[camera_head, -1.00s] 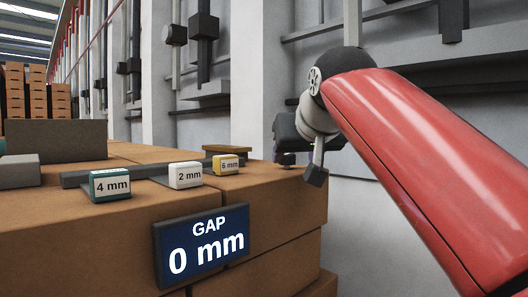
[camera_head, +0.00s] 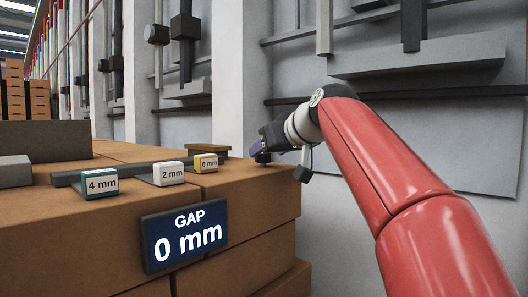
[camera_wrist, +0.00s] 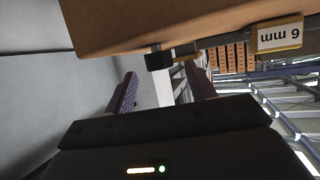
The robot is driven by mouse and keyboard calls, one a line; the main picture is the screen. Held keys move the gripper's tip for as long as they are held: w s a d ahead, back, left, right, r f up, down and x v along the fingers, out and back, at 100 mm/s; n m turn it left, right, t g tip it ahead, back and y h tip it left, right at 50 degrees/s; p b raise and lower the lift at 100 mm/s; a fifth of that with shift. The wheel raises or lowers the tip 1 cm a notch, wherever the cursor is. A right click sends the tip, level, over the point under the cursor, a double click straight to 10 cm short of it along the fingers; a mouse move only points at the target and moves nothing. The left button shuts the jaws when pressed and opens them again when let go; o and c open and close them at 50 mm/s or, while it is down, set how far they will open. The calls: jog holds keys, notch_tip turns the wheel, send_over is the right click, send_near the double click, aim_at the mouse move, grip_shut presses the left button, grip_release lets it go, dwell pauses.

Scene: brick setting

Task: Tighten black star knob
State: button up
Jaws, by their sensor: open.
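A small black piece, which looks like the star knob (camera_head: 262,158), sits at the right end of the brick top. In the wrist view the black knob (camera_wrist: 159,61) shows at the brick's edge; its star shape cannot be made out. My gripper (camera_head: 257,149) is at that end of the bricks, close to the knob. In the wrist view my gripper (camera_wrist: 163,88) is open, its purple fingers apart, with the knob ahead between them and nothing held. Contact cannot be told. A blue sign (camera_head: 185,235) on the brick front reads "GAP 0 mm".
Blocks marked 4 mm (camera_head: 100,184), 2 mm (camera_head: 168,173) and 6 mm (camera_head: 206,163) stand on the brick course (camera_head: 125,215) beside a dark bar (camera_head: 130,172). A grey wall (camera_head: 400,140) with rails rises behind my arm.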

jog(key=shift+x, duration=1.2)
jog(key=c, duration=1)
jog(key=shift+o, duration=0.2)
jog(key=shift+s+a+m+t+h+p, duration=0.1)
jog(key=shift+a+m+t+h+p, duration=0.15)
jog(key=shift+m+h+p, duration=0.5)
jog(key=shift+m+t+h, duration=0.35)
jog(key=shift+m+h, duration=1.2)
jog(key=shift+h, duration=0.3)
